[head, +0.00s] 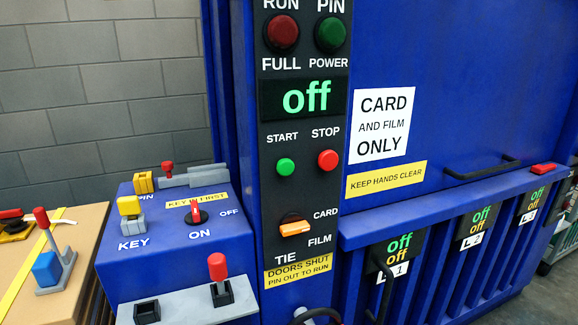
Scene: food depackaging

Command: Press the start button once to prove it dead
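The green start button (285,167) is on the dark control panel (270,205) of the blue machine, under the label START. The red stop button (327,160) is beside it, on the right. Above them the display (306,96) reads "off" in green. The red RUN/FULL lamp (282,33) and the green PIN/POWER lamp (331,34) look dark. An orange selector (294,228) sits lower, between the labels CARD, FILM and TIE. Neither gripper shows in the head view.
A blue box (170,262) at left carries a red switch (196,214) marked ON and OFF, a yellow key piece (129,206) and a red-handled lever (217,268). Brown cardboard (75,262) stands further left. The small displays L1 (399,249), L2 and L3 read "off". A black handle (482,168) juts out.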

